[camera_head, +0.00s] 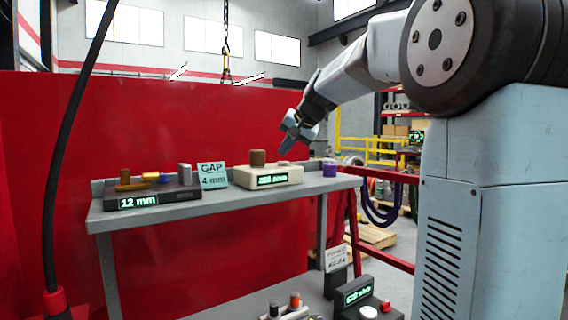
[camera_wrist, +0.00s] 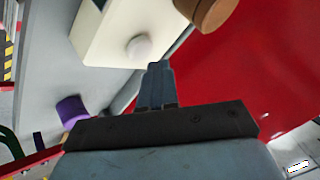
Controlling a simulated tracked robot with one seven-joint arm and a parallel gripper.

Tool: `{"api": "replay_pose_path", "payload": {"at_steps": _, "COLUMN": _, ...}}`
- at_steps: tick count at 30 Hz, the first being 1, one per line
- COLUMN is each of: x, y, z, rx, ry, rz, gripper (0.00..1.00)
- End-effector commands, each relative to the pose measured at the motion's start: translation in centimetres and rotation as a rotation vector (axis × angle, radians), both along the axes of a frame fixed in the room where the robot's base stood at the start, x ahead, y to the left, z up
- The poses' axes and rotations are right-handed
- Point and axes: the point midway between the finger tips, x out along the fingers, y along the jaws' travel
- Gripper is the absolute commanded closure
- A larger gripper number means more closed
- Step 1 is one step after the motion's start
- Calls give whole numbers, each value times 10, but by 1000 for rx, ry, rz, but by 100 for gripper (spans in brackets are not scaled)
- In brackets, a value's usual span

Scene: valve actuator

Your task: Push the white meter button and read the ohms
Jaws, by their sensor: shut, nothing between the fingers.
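A cream meter box (camera_head: 245,178) stands on the grey bench. Its front display (camera_head: 279,180) has green characters too blurred to read surely. A brown cylinder (camera_head: 257,158) stands on its top; it also shows in the wrist view (camera_wrist: 207,12). The white button (camera_wrist: 139,47) shows on the box in the wrist view, just up and left of my fingertips. My gripper (camera_head: 286,149) is shut and empty, pointing down above the right part of the box. It also shows in the wrist view (camera_wrist: 159,68). Fingertips and button look apart; the exact gap is unclear.
A purple cylinder (camera_head: 330,169) stands right of the box. Left are a "GAP 4 mm" card (camera_head: 212,175) and a dark gauge (camera_head: 153,195) reading "12 mm". Below is another dark unit (camera_head: 357,293) with a green display, red button and white button. A red panel (camera_head: 150,120) stands behind.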

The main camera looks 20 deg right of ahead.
Motion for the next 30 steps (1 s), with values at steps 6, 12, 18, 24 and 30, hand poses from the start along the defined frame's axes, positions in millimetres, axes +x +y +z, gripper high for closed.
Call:
{"api": "replay_pose_path", "payload": {"at_steps": 6, "x": 0, "y": 0, "z": 0, "rx": 0, "ry": 0, "rz": 0, "gripper": 100}}
{"api": "replay_pose_path", "payload": {"at_steps": 12, "x": 0, "y": 0, "z": 7, "rx": 0, "ry": -1, "rz": -1, "gripper": 100}}
{"api": "replay_pose_path", "payload": {"at_steps": 18, "x": 0, "y": 0, "z": 23, "rx": 0, "ry": -1, "rz": -1, "gripper": 100}}
{"api": "replay_pose_path", "payload": {"at_steps": 24, "x": 0, "y": 0, "z": 39, "rx": 0, "ry": -2, "rz": -1, "gripper": 100}}
{"api": "replay_pose_path", "payload": {"at_steps": 30, "x": 0, "y": 0, "z": 50, "rx": 0, "ry": -1, "rz": -1, "gripper": 100}}
